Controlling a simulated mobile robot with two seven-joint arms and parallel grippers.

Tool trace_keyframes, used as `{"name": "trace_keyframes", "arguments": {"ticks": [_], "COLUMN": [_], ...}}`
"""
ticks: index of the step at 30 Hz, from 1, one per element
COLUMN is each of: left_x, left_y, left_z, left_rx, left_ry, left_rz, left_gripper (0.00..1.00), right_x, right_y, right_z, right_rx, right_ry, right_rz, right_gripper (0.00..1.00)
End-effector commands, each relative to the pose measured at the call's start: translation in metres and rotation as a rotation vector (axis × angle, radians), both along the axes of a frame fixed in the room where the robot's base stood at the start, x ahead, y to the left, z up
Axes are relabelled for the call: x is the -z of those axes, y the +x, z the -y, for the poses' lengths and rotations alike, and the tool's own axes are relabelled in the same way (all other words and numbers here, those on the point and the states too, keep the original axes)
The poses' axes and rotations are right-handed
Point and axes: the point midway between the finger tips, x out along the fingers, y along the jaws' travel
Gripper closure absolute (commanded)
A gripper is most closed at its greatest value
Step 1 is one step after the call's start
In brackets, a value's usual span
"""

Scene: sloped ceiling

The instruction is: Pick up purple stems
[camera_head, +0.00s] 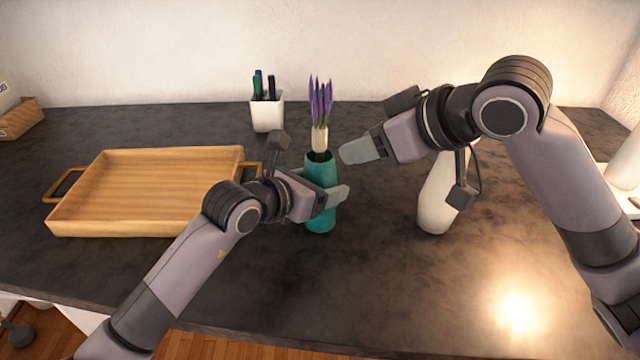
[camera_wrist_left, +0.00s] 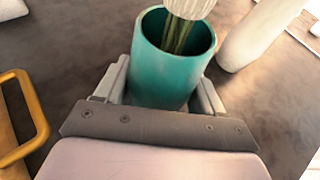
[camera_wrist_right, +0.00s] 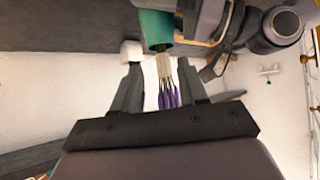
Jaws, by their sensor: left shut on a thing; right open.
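The purple stems (camera_head: 320,102) stand upright in a teal vase (camera_head: 319,170), with a pale wrap around their lower part. My left gripper (camera_head: 322,193) is shut on the teal vase, a finger on each side of it; the left wrist view shows the vase (camera_wrist_left: 160,75) between the fingers and green stems (camera_wrist_left: 178,38) inside its mouth. My right gripper (camera_head: 358,150) is open, just right of the stems near the vase's rim. In the right wrist view the purple stems (camera_wrist_right: 168,92) show between its spread fingers, with no clear contact.
A wooden tray (camera_head: 150,222) with handles lies on the dark counter at left. A white pen cup (camera_head: 267,114) stands behind the vase. A white vase (camera_head: 436,200) stands at right, partly behind my right arm. The front middle of the counter is clear.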

Motion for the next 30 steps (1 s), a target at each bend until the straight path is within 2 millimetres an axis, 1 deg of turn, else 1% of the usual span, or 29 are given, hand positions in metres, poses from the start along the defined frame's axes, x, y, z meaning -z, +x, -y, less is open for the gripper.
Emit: {"name": "trace_keyframes", "arguments": {"ticks": [9,10,11,14,19,24,30], "left_x": [0.000,0.000,0.000,0.000,0.000,0.000,0.000], "left_y": [0.000,0.000,0.000,0.000,0.000,0.000,0.000], "left_z": [0.000,0.000,0.000,0.000,0.000,0.000,0.000], "left_rx": [0.000,0.000,0.000,0.000,0.000,0.000,0.000], "left_ry": [0.000,0.000,0.000,0.000,0.000,0.000,0.000], "left_rz": [-0.001,-0.001,-0.001,-0.001,-0.001,-0.001,-0.001], "left_gripper": [0.70,0.70,0.70,0.70,0.70,0.70,0.70], "right_x": [0.000,0.000,0.000,0.003,0.017,0.030,0.035], "right_y": [0.000,0.000,0.000,0.000,0.000,-0.002,-0.011], "right_z": [0.000,0.000,0.000,-0.003,-0.016,-0.034,-0.046], "right_rx": [0.000,0.000,0.000,0.004,0.038,0.101,0.191], "right_ry": [0.000,0.000,0.001,0.007,0.046,0.120,0.211], "right_rz": [0.000,0.000,0.001,0.008,0.060,0.158,0.281], "right_gripper": [0.57,0.48,0.44,0.44,0.44,0.44,0.44]}}
